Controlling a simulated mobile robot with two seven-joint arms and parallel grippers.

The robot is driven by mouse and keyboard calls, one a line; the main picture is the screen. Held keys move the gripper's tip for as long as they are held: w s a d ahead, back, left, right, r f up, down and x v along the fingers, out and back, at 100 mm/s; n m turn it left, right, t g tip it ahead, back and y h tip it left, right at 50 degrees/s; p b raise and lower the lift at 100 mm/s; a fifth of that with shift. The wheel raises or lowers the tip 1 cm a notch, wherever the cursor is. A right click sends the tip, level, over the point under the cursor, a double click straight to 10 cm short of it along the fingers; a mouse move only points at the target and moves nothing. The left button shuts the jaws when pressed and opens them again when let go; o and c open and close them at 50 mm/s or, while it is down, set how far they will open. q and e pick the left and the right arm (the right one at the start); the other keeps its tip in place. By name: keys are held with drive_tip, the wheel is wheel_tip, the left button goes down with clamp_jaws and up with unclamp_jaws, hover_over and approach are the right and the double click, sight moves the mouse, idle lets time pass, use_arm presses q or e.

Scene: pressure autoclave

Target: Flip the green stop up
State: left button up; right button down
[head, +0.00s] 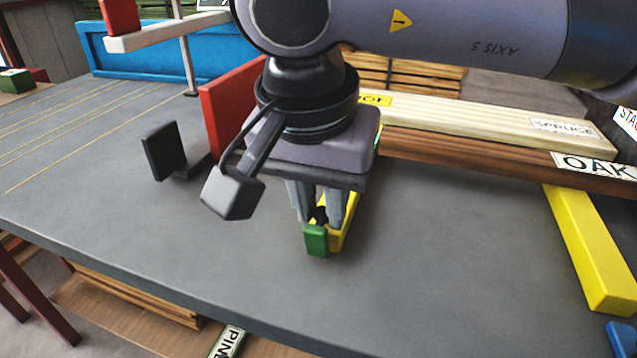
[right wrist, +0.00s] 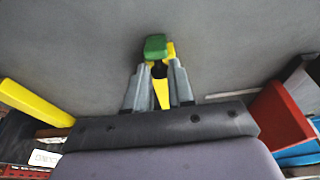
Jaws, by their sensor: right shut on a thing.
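The green stop (head: 316,240) is a small green block at the near end of a short yellow bar (head: 351,222) on the grey table. My right gripper (head: 320,215) points down over it, with its fingers close around a dark piece just behind the green block. In the right wrist view, the green stop (right wrist: 155,47) shows just past the fingertips (right wrist: 159,70), and the yellow bar (right wrist: 162,93) runs back between the fingers. Most of the bar is hidden by the gripper. My left gripper is not in view.
A red upright plate (head: 225,105) and a black block (head: 163,151) stand left of my right gripper. Boards marked SPRUCE (head: 500,118) and OAK (head: 500,157) lie behind it. Another yellow bar (head: 590,250) is at the right. The grey table (head: 460,270) is clear between.

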drive_tip(key=shift+w+d+r+g+p, duration=0.1)
drive_tip(key=shift+w+r+g+p, duration=0.2)
drive_tip(key=shift+g+p, duration=0.25)
drive_tip(key=shift+w+f+g+y+p, duration=0.1)
drive_tip(key=shift+w+g+y+p, duration=0.15)
drive_tip(key=shift+p, duration=0.2)
drive_tip(key=shift+w+d+f+g+y+p, duration=0.15)
drive_tip(key=shift+w+f+g+y+p, duration=0.1)
drive_tip(key=shift+g+p, duration=0.4)
drive_tip(key=shift+w+f+g, duration=0.15)
drive_tip(key=shift+g, duration=0.1)
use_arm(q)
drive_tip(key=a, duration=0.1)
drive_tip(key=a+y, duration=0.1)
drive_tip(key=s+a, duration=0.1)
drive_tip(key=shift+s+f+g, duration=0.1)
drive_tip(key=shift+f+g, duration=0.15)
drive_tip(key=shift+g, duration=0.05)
use_arm(e)
drive_tip(key=c, duration=1)
unclamp_jaws()
